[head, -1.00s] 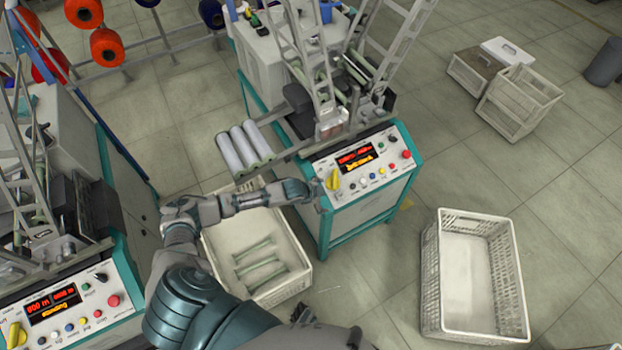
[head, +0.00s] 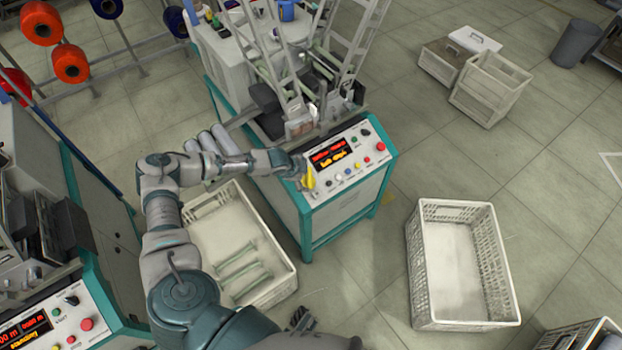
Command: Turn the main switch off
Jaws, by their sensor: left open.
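The yellow main switch (head: 309,181) is a knob at the left end of the control panel (head: 345,164) on the middle winding machine. My left arm comes in from the lower left and reaches across to the panel. My left gripper (head: 302,172) is open at the yellow switch and partly covers it. I cannot tell whether its fingers touch the knob. The red display on the panel is lit.
A crate (head: 285,287) with several pale green tubes stands below my left arm. An empty white crate (head: 416,275) stands on the floor to the right. Another machine's panel (head: 62,335) is at the lower left. The floor between machine and empty crate is clear.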

